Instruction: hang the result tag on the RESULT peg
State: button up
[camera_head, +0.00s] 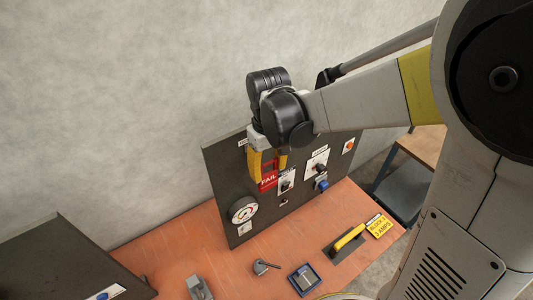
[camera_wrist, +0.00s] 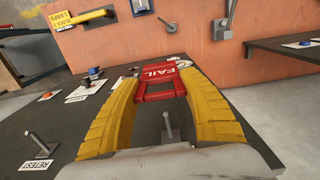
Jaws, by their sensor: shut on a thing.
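A red tag marked FAIL (camera_wrist: 158,73) is held between the yellow fingertips of my gripper (camera_wrist: 160,88). A red frame with an opening shows on its near side in the wrist view. In the head view the tag (camera_head: 268,178) hangs in front of the dark panel, partly hidden by my gripper (camera_head: 268,168). A grey metal peg (camera_wrist: 167,130) stands out from the panel between my fingers, apart from the tag in the wrist picture; no label for it is readable. Another peg (camera_wrist: 38,146) stands at the left, above a RETEST label (camera_wrist: 37,165).
The dark panel (camera_head: 221,165) stands on an orange table (camera_head: 190,247) and carries a gauge (camera_head: 243,210) and switches (camera_head: 287,180). A yellow handle (camera_head: 348,237), a yellow BLOCK tag (camera_head: 379,227), a blue tray (camera_head: 304,279) and small grey parts lie on the table. A dark board (camera_head: 70,265) is at left.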

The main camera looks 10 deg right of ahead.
jog(key=shift+w+a+f, duration=0.1)
jog(key=shift+w+a, duration=0.2)
jog(key=shift+w, duration=0.5)
jog(key=shift+w+a+r, duration=0.1)
jog(key=shift+w+a, duration=0.25)
jog(key=shift+w, duration=0.4)
jog(key=shift+w+a+f, duration=0.1)
jog(key=shift+w+a, duration=0.2)
jog(key=shift+w, duration=0.5)
jog(key=shift+w+a+f+b, duration=0.25)
jog(key=shift+w+f+b, duration=0.15)
jog(key=shift+w+b, duration=0.15)
jog(key=o, duration=1.1)
